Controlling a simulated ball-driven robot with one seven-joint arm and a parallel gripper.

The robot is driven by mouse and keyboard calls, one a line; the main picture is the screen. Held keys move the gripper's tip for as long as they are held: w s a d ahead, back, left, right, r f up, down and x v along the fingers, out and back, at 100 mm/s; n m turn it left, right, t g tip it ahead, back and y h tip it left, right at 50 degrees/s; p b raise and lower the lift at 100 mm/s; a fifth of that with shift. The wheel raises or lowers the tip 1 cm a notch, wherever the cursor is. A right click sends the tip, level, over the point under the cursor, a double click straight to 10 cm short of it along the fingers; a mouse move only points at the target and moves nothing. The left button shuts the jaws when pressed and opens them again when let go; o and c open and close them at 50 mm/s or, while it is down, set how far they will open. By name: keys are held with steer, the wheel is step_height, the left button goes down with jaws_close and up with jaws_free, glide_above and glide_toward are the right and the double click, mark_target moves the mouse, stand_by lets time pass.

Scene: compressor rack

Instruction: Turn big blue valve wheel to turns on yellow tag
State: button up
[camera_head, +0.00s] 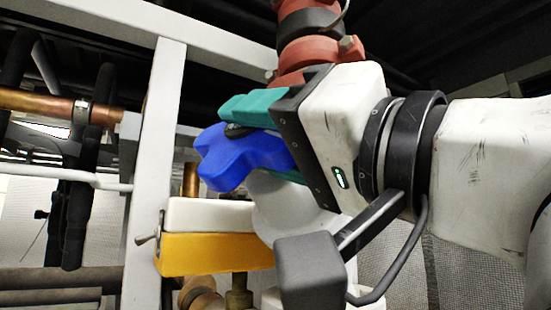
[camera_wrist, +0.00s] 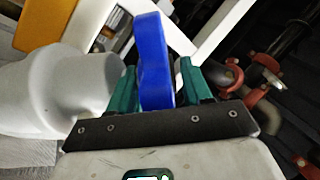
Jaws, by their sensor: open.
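The big blue valve wheel (camera_head: 228,160) has a lobed rim and sits left of centre in the head view. In the wrist view the blue wheel (camera_wrist: 152,55) is seen edge-on. My gripper (camera_head: 268,142) has teal fingers, one above and one below the wheel's right part. In the wrist view my gripper (camera_wrist: 158,88) has the wheel between its open fingers, with a gap at the right finger; contact at the left finger is unclear. A yellow block (camera_head: 215,254) with a white upper part is below the wheel. No writing on it is readable; I cannot tell whether it is the tag.
A white upright post (camera_head: 155,165) stands left of the wheel. A red pipe fitting (camera_head: 308,40) rises behind my gripper. A copper pipe (camera_head: 60,103) runs at left. A white rounded body (camera_wrist: 55,90) is close beside the left finger in the wrist view.

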jaws_close()
stand_by(0.4)
steer(key=shift+r+p, duration=0.1)
steer(key=shift+p, duration=0.2)
steer(key=g+p, duration=0.1)
steer(key=n+p, duration=0.1)
steer(key=shift+d+r+g+p, duration=0.1)
steer(key=shift+r+g+p, duration=0.2)
steer(key=shift+g+p, duration=0.1)
steer(key=g+p, duration=0.1)
steer(key=n+g+p, duration=0.1)
steer(key=g+p, duration=0.1)
steer(key=shift+w+d+r+n+p, duration=0.1)
steer(key=shift+r+n+p, duration=0.1)
steer(key=shift+n+p, duration=0.1)
steer(key=n+g+h, duration=0.1)
steer(key=g, duration=0.1)
steer(key=g+h+p, duration=0.1)
steer(key=g, duration=0.1)
steer(key=shift+w+n, duration=0.15)
steer(key=shift+n, duration=0.25)
steer(key=n+g+h, duration=0.1)
steer(key=g, duration=0.1)
steer(key=g+h, duration=0.2)
steer(key=shift+w+r+n, duration=0.15)
steer(key=shift+n, duration=0.25)
steer(key=shift+g, duration=0.3)
